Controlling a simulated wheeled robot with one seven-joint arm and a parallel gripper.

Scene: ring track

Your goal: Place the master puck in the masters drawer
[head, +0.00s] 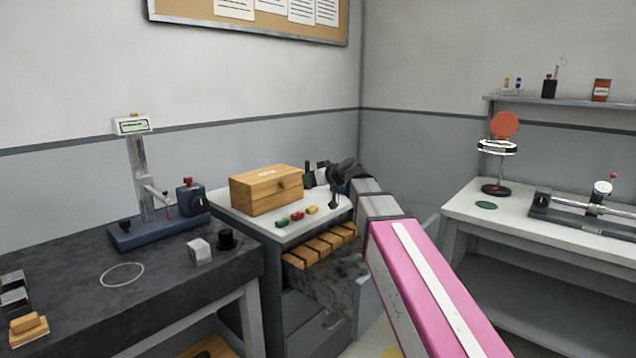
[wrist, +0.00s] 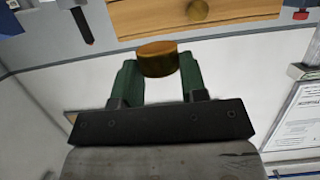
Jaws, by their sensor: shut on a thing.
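My gripper (wrist: 159,68) is shut on a round brass-coloured puck (wrist: 157,56), held between its two green fingers in the wrist view. In the head view my dark gripper (head: 336,177) is above the right end of the grey cabinet's white top, right of the wooden box. The puck cannot be made out there. The cabinet's upper drawer (head: 345,285) is pulled open below my arm, with a row of wooden blocks (head: 318,250) inside. My pink arm hides part of its right side. I cannot read a label on the drawer.
A wooden box (head: 262,190) and small coloured pieces (head: 297,216) sit on the cabinet top (head: 290,238). A dark bench (head: 70,310) with a gauge stand (head: 145,185) is at left. A white bench (head: 480,215) with instruments is at right.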

